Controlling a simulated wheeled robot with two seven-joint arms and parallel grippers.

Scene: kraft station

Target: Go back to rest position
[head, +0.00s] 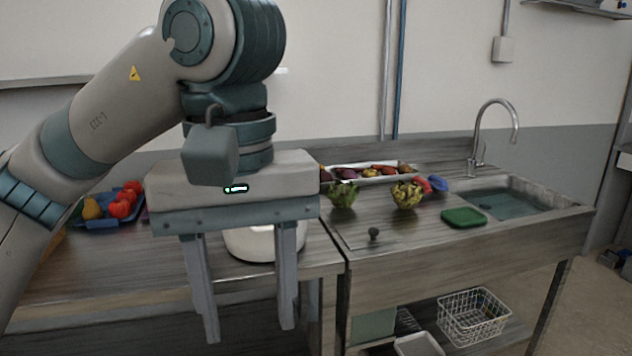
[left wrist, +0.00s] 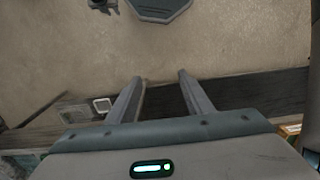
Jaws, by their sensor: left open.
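My left gripper (head: 248,325) hangs in the left middle of the head view, its fingers pointing down in front of the counter. The two fingers are apart with nothing between them. The left wrist view also shows the gripper (left wrist: 160,78) open and empty, with the floor and a dark counter edge beyond it. My left arm comes in from the left and bends down at the wrist. My right gripper is in neither view.
A wooden counter (head: 95,285) runs behind the gripper. A white rounded object (head: 250,246) is partly hidden by the fingers. A blue tray (head: 95,222) holds produce. To the right are a sink (head: 510,204), a green item (head: 463,217) and a wire basket (head: 474,318) below.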

